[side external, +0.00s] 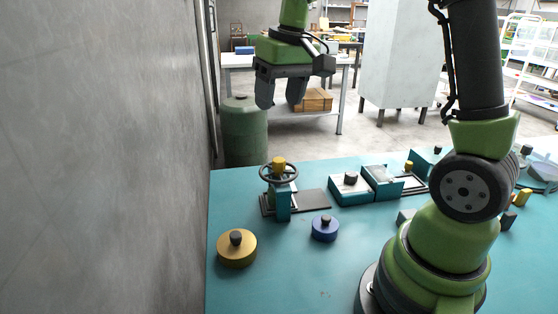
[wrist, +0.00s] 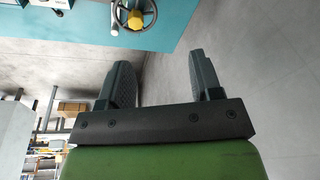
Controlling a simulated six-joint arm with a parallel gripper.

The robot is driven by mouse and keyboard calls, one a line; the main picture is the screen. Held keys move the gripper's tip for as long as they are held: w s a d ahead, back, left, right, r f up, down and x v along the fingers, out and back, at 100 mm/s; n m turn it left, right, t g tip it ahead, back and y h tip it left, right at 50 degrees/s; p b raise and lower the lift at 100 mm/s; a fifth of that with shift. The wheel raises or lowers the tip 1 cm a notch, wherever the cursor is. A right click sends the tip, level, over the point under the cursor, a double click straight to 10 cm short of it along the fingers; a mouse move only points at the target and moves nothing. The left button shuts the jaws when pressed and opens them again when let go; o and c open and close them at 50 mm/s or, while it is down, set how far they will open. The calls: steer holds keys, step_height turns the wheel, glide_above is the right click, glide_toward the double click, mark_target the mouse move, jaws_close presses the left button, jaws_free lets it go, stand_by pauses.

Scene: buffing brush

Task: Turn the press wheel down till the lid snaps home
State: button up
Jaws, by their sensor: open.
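The press wheel (side external: 266,173) is a dark spoked ring with a yellow hub knob (side external: 279,163). It sits on top of a small teal press (side external: 283,203) on the teal table. In the wrist view the wheel (wrist: 150,18) shows at the top edge, partly cut off, with its yellow hub (wrist: 135,20). My gripper (side external: 280,105) is open and empty, pointing down well above the wheel and apart from it. Its two fingers (wrist: 160,85) also show spread in the wrist view. I cannot make out the lid under the press.
A yellow round pot (side external: 236,250) and a blue round pot (side external: 325,230), both with dark knobs, stand in front of the press. Teal boxes (side external: 350,190) stand to its right. A grey wall (side external: 100,150) runs along the left. The front of the table (side external: 290,280) is clear.

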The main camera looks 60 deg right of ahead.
steer(key=g, duration=0.2)
glide_toward(279, 160)
steer(key=shift+w, duration=0.1)
steer(key=shift+d+f, duration=0.1)
steer(key=shift+f, duration=0.2)
step_height(279, 160, down, 10)
steer(key=shift+r, duration=0.2)
steer(key=shift+c, duration=0.4)
steer(key=c, duration=0.8)
steer(key=shift+c, duration=0.2)
